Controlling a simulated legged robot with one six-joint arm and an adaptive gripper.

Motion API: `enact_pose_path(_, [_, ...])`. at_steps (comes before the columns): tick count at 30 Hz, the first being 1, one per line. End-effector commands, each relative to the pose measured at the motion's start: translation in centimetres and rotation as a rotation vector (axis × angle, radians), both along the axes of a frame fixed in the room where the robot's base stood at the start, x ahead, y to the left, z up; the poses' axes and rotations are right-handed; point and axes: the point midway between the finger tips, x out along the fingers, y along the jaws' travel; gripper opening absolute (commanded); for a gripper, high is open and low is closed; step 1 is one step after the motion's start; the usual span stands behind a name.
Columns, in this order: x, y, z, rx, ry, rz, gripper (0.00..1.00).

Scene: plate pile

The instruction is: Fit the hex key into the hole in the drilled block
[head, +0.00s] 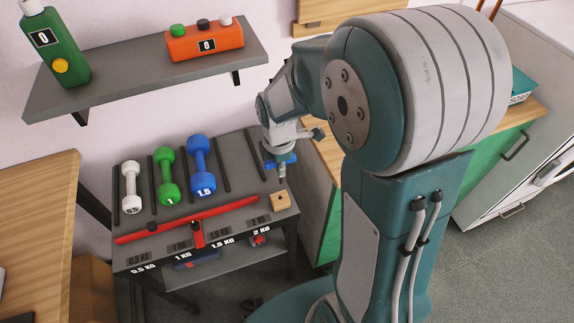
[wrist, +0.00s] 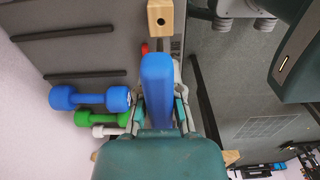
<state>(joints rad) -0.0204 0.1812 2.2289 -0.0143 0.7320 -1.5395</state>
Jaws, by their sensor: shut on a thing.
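The drilled block (head: 281,201) is a small light wooden block on the right end of the dark rack top, below my gripper in the head view. In the wrist view the block (wrist: 160,18) is at the top edge, with its dark round hole facing the camera. My gripper (head: 281,166) is shut on a blue piece (wrist: 157,85), which I take to be the hex key. It shows as a long blue bar between the fingers in the wrist view. The key looks apart from the block and above it.
White (head: 131,187), green (head: 166,175) and blue (head: 201,168) dumbbells lie on the rack (head: 238,160) to the left, between dark dividers. A red bar (head: 160,228) crosses the rack's front. A wall shelf (head: 130,75) hangs above. A green cabinet (head: 333,215) stands to the right.

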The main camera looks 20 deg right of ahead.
Motion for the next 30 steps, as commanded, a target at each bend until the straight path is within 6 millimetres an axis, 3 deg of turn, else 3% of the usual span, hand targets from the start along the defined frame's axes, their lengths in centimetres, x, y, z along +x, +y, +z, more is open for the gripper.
enact_pose_path(11, [0.0,-0.7,-0.3,0.007,0.000,0.002,0.00])
enact_pose_path(30, [0.0,-0.5,-5.2,0.006,0.001,0.001,0.00])
